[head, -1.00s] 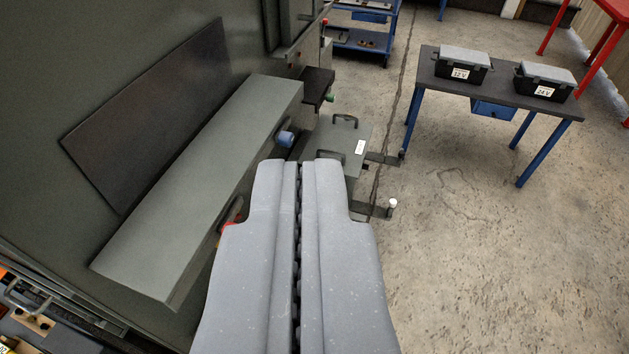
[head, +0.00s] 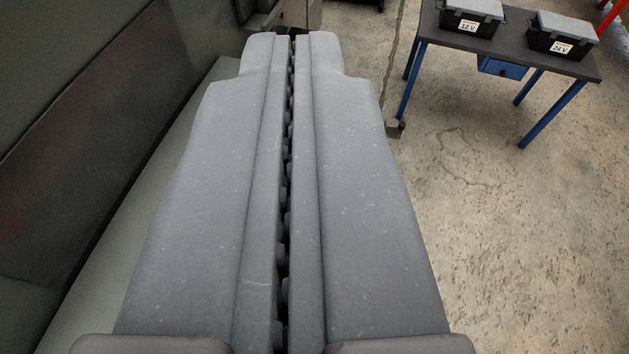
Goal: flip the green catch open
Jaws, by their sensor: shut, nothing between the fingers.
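The green catch does not show now; my gripper (head: 292,38) fills the middle of the head view and may cover it. My gripper is shut, its two grey fingers side by side with only a thin toothed seam between them. It holds nothing. Its tips point away toward the far end of the grey enclosure. I cannot tell whether they touch anything.
A long grey housing (head: 145,190) runs along the enclosure wall at left, beside a dark panel (head: 95,130). At right stands a blue-legged table (head: 510,55) with cases marked 12 V (head: 472,15) and 24 V (head: 562,35). Concrete floor lies open at right.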

